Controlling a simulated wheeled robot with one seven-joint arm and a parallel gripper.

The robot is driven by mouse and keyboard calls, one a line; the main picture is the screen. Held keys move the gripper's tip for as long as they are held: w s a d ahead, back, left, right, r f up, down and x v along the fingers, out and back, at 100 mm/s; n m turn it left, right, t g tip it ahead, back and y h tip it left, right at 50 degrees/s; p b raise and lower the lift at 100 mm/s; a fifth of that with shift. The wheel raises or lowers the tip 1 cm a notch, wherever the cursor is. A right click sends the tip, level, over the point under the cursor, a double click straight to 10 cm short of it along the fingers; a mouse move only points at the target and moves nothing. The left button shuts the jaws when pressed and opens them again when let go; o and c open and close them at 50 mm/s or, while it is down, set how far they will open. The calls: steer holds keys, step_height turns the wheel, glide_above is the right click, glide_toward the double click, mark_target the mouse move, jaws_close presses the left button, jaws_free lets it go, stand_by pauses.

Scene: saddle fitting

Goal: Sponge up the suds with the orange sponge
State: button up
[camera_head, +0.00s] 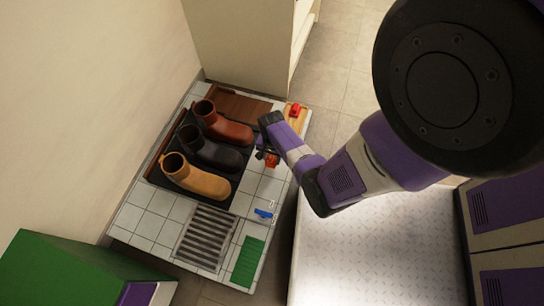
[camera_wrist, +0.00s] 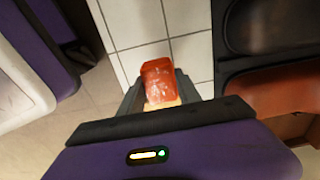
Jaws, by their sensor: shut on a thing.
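My gripper (camera_head: 264,150) is over the right part of a white tiled surface (camera_head: 152,222) in the head view. It is shut on the orange sponge (camera_head: 271,161). In the wrist view the sponge (camera_wrist: 158,78) sits between the two fingers, red-orange with pale marks and a lighter strip near the gripper. White tiles lie beyond it. Whether the sponge touches the tiles I cannot tell. I cannot make out the suds clearly; small pale specks show near a blue item (camera_head: 263,213).
Reddish-brown (camera_head: 222,125), black (camera_head: 210,150) and tan (camera_head: 196,178) boots stand on a dark tray left of my gripper. A metal grate (camera_head: 207,237) and green mat (camera_head: 248,262) lie at the near end. A red item (camera_head: 295,110) sits at the far right. A wall borders the left.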

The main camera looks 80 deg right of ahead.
steer(key=shift+r+p, duration=1.35)
steer(key=shift+r, duration=0.35)
